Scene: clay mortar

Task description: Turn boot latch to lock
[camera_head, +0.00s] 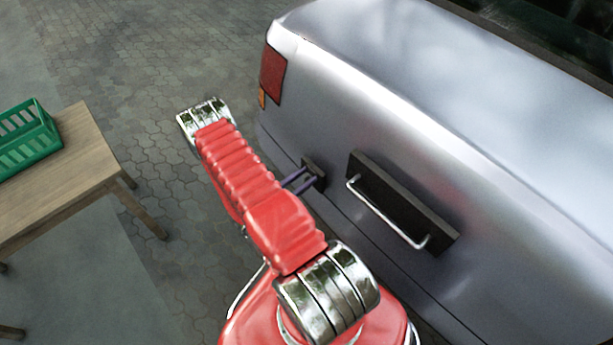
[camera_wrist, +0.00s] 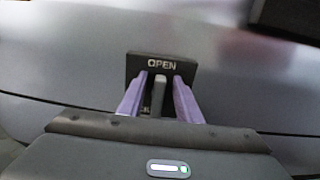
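The boot latch is a small dark plate on the silver car's rear, marked OPEN at its top, with a short grey upright lever in its middle. The latch plate (camera_wrist: 140,66) and its lever (camera_wrist: 159,84) show in the wrist view; the plate (camera_head: 314,170) also shows in the head view, left of the handle. My gripper (camera_wrist: 160,84) has two purple fingers, apart, one on each side of the lever, with small gaps visible. In the head view my gripper (camera_head: 308,181) reaches the latch. The lower part of the plate is partly hidden by the fingers.
A metal bar handle (camera_head: 385,216) on a dark backing (camera_head: 405,200) sticks out right of the latch. The silver car (camera_head: 400,120) fills the right side. A wooden table (camera_head: 70,180) with a green basket (camera_head: 30,140) stands at left, with open paving between.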

